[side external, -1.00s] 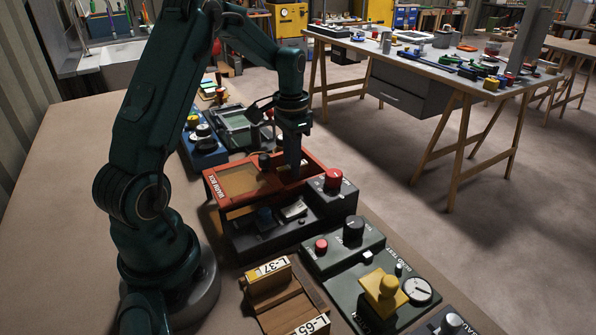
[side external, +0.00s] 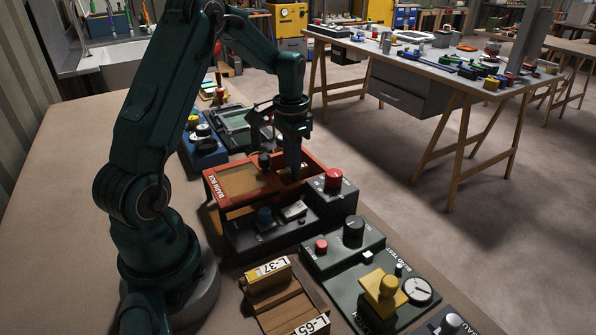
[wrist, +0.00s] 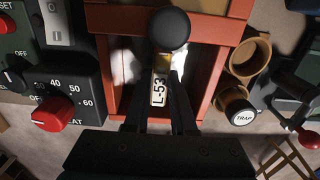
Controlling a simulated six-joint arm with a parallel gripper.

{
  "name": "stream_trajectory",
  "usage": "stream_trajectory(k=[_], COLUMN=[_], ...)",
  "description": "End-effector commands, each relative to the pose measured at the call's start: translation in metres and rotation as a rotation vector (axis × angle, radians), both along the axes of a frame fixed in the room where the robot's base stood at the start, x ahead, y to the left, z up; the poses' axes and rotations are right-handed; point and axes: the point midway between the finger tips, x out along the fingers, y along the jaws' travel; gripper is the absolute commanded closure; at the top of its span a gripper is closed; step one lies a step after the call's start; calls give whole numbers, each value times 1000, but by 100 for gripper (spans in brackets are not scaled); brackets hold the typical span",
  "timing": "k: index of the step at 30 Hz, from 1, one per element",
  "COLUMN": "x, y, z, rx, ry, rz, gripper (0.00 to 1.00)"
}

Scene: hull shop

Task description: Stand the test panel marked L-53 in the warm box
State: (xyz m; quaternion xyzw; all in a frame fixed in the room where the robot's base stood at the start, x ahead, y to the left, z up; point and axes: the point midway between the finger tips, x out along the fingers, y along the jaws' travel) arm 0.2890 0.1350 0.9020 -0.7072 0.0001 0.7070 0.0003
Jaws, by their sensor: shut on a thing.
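The warm box (side external: 218,193) is an orange-red box with a tan top panel and a dark knob, in the middle of the bench in the side view. In the wrist view its red frame (wrist: 238,28) surrounds an open bay with a pale, lit interior. The test panel marked L-53 (wrist: 158,88) is seen edge-on between my fingers, its label facing the camera. My gripper (wrist: 160,82) is shut on it, over the open bay. In the side view my gripper (side external: 295,170) is at the box's right part. The panel's lower end is hidden.
A control block with a red knob (side external: 333,178) adjoins the box on the right. A wooden rack (side external: 285,298) with panels L-37 (side external: 268,268) and L-65 (side external: 312,325) stands in front. The black round knob (wrist: 169,28) is close to my fingers. A TRAP cup (wrist: 238,108) lies beside the box.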

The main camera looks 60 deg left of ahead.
Motion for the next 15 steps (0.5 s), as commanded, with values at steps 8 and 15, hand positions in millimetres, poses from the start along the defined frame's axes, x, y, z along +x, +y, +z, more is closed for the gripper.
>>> stream_trajectory(k=[8,15], x=[0,0], y=[0,0], z=[-3,-2], rx=[-1,0], ry=[1,1], rz=[0,0], gripper=[41,41])
